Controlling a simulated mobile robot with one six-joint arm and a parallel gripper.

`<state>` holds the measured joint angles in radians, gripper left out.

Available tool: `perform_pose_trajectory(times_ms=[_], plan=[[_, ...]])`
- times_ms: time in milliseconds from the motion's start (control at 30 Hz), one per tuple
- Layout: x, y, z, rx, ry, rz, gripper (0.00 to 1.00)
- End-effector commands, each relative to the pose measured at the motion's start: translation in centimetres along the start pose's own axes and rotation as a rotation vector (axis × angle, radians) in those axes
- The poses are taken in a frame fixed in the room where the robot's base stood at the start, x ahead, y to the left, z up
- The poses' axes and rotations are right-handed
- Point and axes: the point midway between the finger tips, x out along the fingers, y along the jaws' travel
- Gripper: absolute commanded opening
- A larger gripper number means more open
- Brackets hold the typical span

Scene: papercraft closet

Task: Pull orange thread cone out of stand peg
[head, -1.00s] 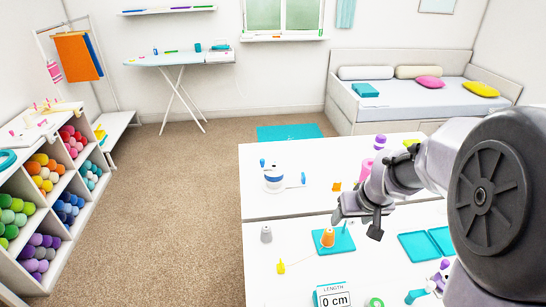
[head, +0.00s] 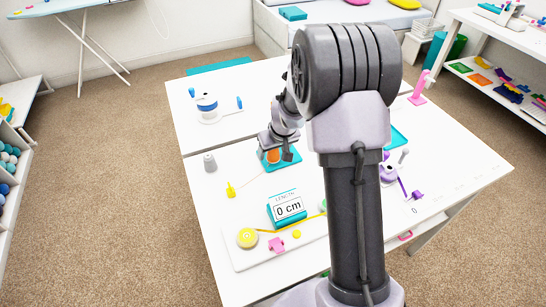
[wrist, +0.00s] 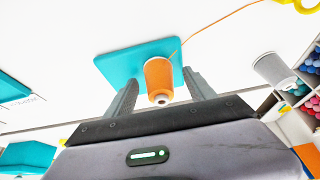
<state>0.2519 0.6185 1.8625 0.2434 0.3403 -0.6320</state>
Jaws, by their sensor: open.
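The orange thread cone (wrist: 158,78) stands on a teal square stand (wrist: 112,68) in the wrist view, its narrow end toward my gripper. The peg is hidden inside the cone. My gripper (wrist: 163,92) is open, with one finger on each side of the cone and a gap visible on both sides. In the head view the orange cone (head: 274,156) is partly hidden below my gripper (head: 279,150), and the teal stand (head: 264,163) shows around it. An orange thread runs from the cone across the white table.
A grey cone (head: 210,162) and a yellow piece (head: 230,190) stand left of the stand. A teal length display (head: 287,207) reading 0 cm sits in front. A white and blue winder (head: 208,106) stands farther back.

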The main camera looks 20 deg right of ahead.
Motion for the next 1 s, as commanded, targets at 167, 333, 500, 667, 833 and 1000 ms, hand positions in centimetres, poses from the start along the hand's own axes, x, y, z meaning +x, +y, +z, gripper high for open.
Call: perform_pose_trajectory(times_ms=[167,333,500,667,833,1000], plan=[[0.3,0.0,-0.1,0.000,0.001,0.000,0.64],[0.3,0.0,-0.1,0.000,0.001,0.000,0.36],[0.3,0.0,-0.1,0.000,0.001,0.000,0.03],[0.3,0.0,-0.1,0.000,0.001,0.000,0.00],[-1.2,0.0,-0.7,0.001,0.003,0.000,0.00],[-6.7,0.0,-3.0,0.000,0.004,0.001,0.00]])
